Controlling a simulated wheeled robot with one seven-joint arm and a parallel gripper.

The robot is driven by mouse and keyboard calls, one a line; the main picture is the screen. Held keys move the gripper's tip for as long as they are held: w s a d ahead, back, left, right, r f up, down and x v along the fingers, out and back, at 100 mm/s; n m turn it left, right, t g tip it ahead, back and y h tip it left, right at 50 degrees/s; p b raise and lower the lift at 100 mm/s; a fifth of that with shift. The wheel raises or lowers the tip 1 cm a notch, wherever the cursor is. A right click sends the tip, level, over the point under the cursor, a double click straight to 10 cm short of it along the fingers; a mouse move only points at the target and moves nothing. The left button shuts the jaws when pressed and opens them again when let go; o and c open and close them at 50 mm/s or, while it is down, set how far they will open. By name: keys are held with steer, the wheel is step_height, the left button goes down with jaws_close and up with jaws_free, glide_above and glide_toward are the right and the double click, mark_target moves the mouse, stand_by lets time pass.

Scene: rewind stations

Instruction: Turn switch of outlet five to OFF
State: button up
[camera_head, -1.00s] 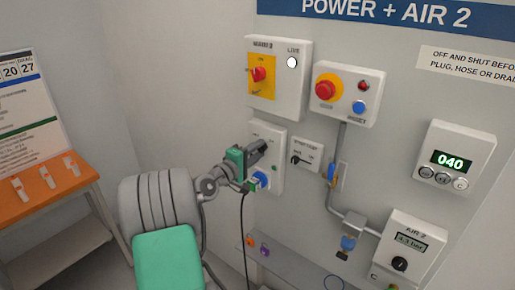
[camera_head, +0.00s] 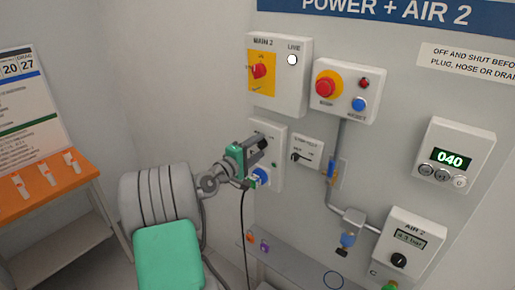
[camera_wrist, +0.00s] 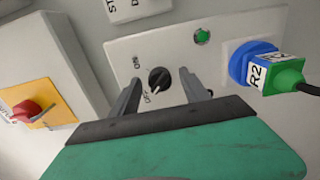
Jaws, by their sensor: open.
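The outlet box (camera_head: 277,184) is a pale panel on the wall; its number is not legible. In the wrist view its black rotary switch (camera_wrist: 159,79) sits beside ON and OFF labels, with its white mark pointing down-left, towards OFF. My gripper (camera_wrist: 160,77) is open, with one dark finger on each side of the switch; I cannot tell if either touches it. To the right are a green lamp (camera_wrist: 202,36) and a blue socket (camera_wrist: 240,62) holding a green plug (camera_wrist: 283,78). In the head view my gripper (camera_head: 262,146) hides most of the switch area.
The main box with a red handle (camera_head: 259,71) is above the outlet, and an emergency-stop box (camera_head: 346,92) is up right. A small selector box (camera_head: 308,152) and a blue-handled valve (camera_head: 332,172) stand close on the right. A dark cable (camera_head: 243,225) hangs below the plug.

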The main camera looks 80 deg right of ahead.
steer(key=b+v, duration=0.2)
steer(key=v, duration=0.5)
steer(key=shift+w+a, duration=0.2)
steer(key=shift+a, duration=0.2)
